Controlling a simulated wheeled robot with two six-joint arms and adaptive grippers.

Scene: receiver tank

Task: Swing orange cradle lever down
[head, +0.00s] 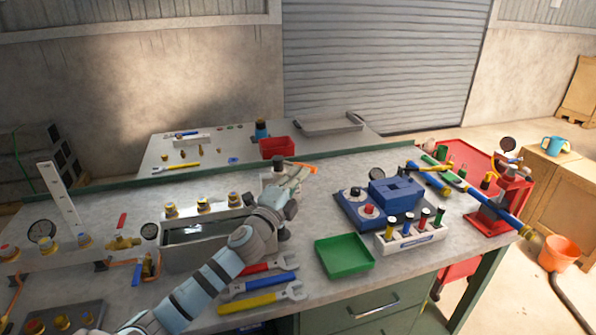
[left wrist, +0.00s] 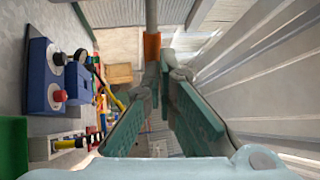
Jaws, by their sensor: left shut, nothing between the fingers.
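The orange lever (head: 301,165) shows in the head view as a thin orange piece at the upper middle of the bench, just beyond my left gripper (head: 299,176). In the left wrist view an orange band (left wrist: 152,47) sits on a grey rod directly ahead of the fingertips. My left gripper (left wrist: 163,82) is shut and empty, its two teal fingers converging near the rod. I cannot tell whether they touch it. The gripper and arm hide much of the grey stand (head: 268,178) behind them. My right gripper does not show.
A blue box fixture (head: 396,191), a white rack (head: 411,240) and a green tray (head: 345,258) stand to the right. Several wrenches lie in front, including a yellow one (head: 262,300). A grey tank (head: 185,255) is left of my arm. A red bin (head: 276,148) stands behind.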

